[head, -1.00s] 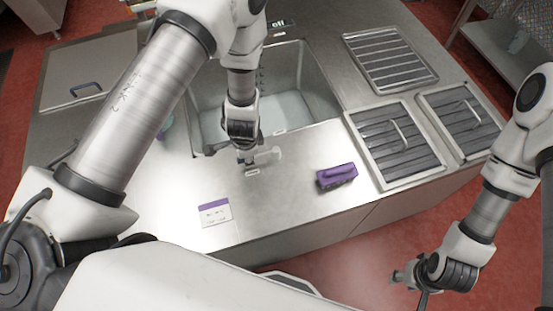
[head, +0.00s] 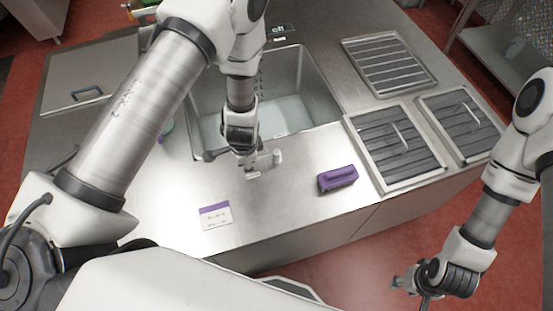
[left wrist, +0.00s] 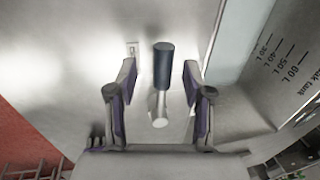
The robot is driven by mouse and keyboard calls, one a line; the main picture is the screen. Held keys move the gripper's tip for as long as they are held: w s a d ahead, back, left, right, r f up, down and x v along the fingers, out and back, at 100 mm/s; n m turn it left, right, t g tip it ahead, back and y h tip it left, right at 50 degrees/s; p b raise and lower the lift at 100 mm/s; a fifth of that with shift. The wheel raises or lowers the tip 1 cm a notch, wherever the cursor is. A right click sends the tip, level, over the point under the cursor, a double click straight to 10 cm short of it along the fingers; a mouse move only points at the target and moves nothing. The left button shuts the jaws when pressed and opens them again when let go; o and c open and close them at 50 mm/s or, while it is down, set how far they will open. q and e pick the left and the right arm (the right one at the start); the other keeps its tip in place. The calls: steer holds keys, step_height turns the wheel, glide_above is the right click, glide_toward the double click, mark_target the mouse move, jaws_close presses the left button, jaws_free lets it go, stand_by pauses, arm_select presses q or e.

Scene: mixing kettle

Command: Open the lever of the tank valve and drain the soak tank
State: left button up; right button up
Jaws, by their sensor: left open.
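The soak tank (head: 318,88) is a steel basin sunk in the counter, with pale water in it; volume marks show on its wall in the left wrist view. The valve lever (left wrist: 163,66) has a dark cylindrical handle and a pale metal end. In the left wrist view it lies between the two fingers of my left gripper (left wrist: 159,90), which is open with gaps on both sides. In the head view my left gripper (head: 248,160) is low at the tank's front edge and its wrist hides most of the valve. My right gripper (head: 411,286) looks open and empty over the floor.
A purple brush (head: 337,178) lies on the counter right of the left gripper. A purple-and-white label card (head: 215,215) lies nearer the front. Covered pans (head: 398,148) and a rack tray (head: 390,64) occupy the right side. The front counter between card and brush is clear.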

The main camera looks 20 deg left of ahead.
arm_select(q)
steer(key=shift+r+p, duration=0.35)
steer(key=shift+r, duration=0.05)
step_height(320, 180, up, 6)
steer(key=s+p, duration=0.1)
steer(key=p, duration=0.3)
steer(key=shift+d+p, duration=0.35)
steer(key=shift+d, duration=0.05)
steer(key=shift+c, duration=0.5)
